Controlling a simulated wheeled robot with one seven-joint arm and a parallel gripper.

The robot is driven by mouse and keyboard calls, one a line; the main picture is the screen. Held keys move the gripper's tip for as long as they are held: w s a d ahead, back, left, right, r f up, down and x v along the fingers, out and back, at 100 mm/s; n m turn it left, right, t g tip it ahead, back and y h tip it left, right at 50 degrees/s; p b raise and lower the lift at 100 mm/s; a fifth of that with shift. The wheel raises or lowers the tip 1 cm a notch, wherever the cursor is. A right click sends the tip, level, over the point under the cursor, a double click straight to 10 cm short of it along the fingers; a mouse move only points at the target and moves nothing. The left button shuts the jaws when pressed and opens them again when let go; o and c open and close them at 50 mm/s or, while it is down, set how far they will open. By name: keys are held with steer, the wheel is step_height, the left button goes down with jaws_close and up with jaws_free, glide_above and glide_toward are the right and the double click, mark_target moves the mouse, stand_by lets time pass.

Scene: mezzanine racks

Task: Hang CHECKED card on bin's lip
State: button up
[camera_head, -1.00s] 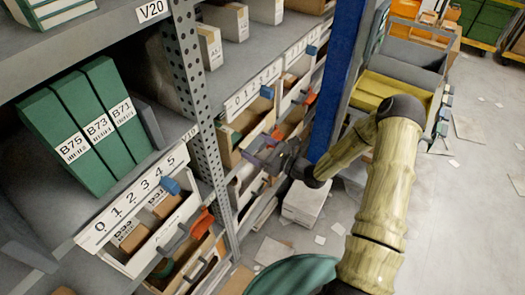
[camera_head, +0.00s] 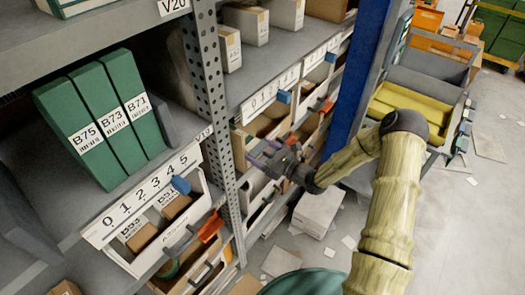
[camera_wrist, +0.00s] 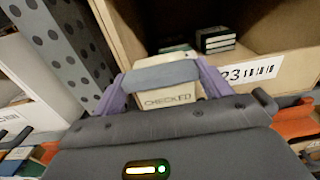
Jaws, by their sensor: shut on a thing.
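The CHECKED card (camera_wrist: 168,98) is pale, with its printed word facing me in the wrist view. A grey bar (camera_wrist: 160,75) lies across its top between the purple fingers. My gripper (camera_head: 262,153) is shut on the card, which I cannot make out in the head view. Just beyond the gripper in the wrist view is an open tan bin (camera_wrist: 288,52) with a white barcode label ending in 23 on its front. Several small dark boxes lie inside it. The card is in front of the bin; whether they touch I cannot tell.
A perforated grey rack post (camera_head: 211,95) stands left of my gripper, close by in the wrist view (camera_wrist: 62,45). A blue post (camera_head: 350,80) stands to the right. A white box (camera_head: 317,212) sits on the floor.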

steer(key=shift+f, duration=0.6)
steer(key=o, duration=1)
steer(key=b+v, duration=0.3)
steer(key=v, duration=1.4)
steer(key=shift+s, duration=0.15)
